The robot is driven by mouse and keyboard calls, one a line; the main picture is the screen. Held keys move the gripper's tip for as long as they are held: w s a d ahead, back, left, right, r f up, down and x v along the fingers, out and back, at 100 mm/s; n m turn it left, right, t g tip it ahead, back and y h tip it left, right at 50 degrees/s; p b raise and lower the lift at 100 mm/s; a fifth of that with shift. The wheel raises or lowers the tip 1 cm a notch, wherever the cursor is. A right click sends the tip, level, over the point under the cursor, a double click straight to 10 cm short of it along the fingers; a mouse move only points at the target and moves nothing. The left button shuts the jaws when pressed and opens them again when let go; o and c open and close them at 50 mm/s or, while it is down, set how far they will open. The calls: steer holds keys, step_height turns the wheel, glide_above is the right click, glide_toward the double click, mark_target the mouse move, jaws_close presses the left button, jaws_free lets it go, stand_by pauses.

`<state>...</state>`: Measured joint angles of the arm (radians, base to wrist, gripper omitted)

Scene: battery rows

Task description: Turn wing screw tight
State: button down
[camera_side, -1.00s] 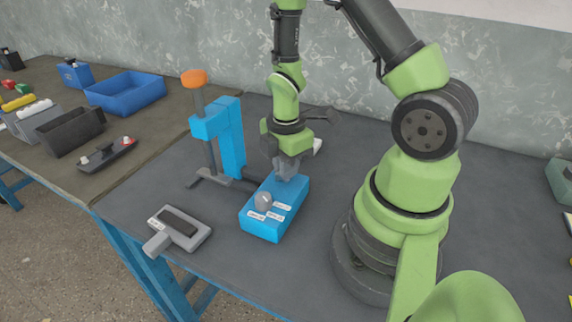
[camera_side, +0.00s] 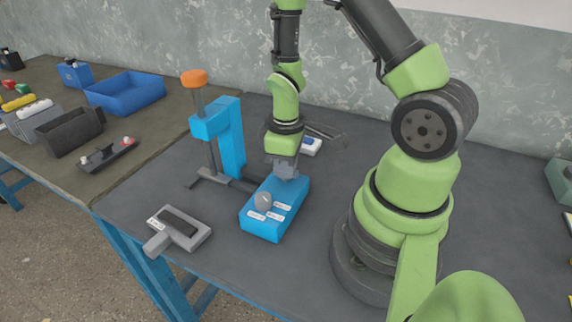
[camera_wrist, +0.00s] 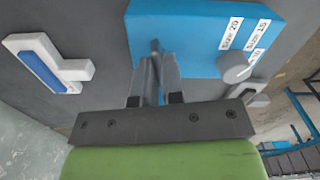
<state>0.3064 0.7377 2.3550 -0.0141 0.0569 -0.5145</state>
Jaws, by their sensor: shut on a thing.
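The blue block (camera_side: 262,228) stands on the dark bench, with white labels and a grey round knob (camera_side: 263,202) on top. It also fills the top of the wrist view (camera_wrist: 185,35), with the knob (camera_wrist: 234,68) to the right of the jaws. My gripper (camera_side: 285,176) points down at the far end of the block. In the wrist view my gripper (camera_wrist: 155,68) is shut on a small grey piece (camera_wrist: 155,45) at the block, which I take to be the wing screw. The fingers hide most of it.
A blue press with an orange knob (camera_side: 194,78) stands left of the block. A grey handled tool (camera_side: 180,228) lies at the front left. A white and blue item (camera_side: 311,146) lies behind my gripper. Blue bin (camera_side: 125,92) and other items are at the far left.

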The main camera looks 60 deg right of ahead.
steer(key=shift+m, duration=1.1)
steer(key=c, duration=1.2)
jaws_free()
steer(key=shift+c, duration=0.2)
steer(key=shift+r, duration=0.15)
step_height(320, 180, up, 10)
